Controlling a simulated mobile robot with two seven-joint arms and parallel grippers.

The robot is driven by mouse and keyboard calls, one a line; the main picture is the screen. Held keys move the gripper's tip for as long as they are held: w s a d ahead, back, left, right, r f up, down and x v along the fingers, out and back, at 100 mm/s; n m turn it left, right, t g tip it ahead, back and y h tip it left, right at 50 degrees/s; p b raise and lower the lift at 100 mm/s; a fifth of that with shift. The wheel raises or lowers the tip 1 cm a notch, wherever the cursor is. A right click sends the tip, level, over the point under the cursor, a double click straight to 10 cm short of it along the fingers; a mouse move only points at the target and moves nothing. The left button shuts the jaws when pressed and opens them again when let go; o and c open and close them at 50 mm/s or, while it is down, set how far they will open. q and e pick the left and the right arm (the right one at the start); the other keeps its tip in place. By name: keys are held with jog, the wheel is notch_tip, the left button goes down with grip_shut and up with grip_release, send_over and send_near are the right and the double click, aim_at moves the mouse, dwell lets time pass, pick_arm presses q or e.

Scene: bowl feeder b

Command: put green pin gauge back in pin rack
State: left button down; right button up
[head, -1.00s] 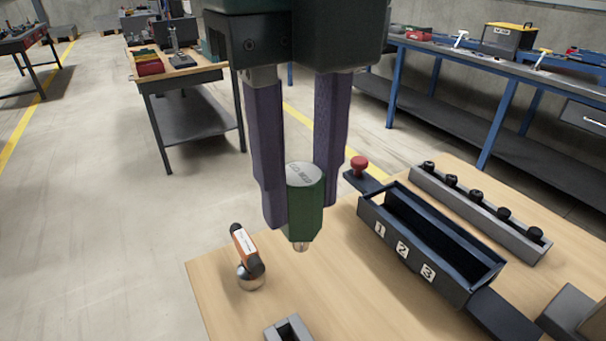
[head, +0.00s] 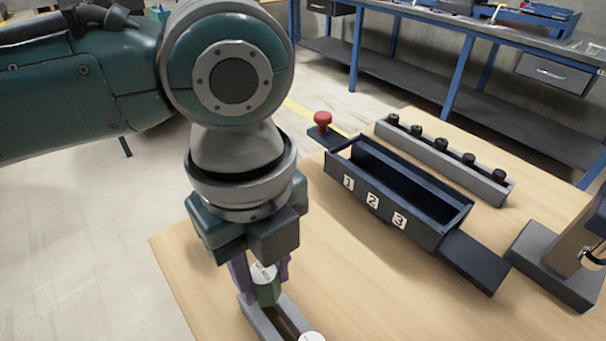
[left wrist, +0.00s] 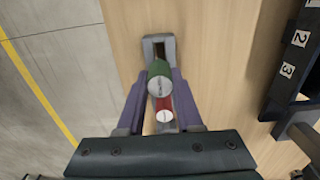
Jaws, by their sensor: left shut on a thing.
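The green pin gauge (head: 268,291), a green hexagonal handle with a pale, lettered end cap, is held between the purple fingers of my left gripper (head: 262,272). It also shows in the left wrist view (left wrist: 158,72). The grey pin rack (head: 256,320) is directly below it at the table's front, partly hidden by gauge and fingers. In the left wrist view, the rack (left wrist: 147,41) shows a dark open slot beyond the green gauge. A red pin gauge (left wrist: 164,108) stands in line beside it. The green gauge's lower tip is hidden, so I cannot tell whether it is seated. My right gripper is not in view.
A dark bin (head: 433,230) numbered 1, 2, 3 stands to the right, with a red knob (head: 322,121) at its far end. Behind it is a grey bar (head: 490,187) with several black knobs. A grey stand (head: 548,270) is at the right edge.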

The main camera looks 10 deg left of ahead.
aim_at(266, 289)
pick_arm(q)
jog(key=shift+f, duration=1.1)
jog(key=shift+f+b, duration=0.3)
jog(key=shift+f, duration=0.2)
jog(key=c, duration=0.6)
grip_release()
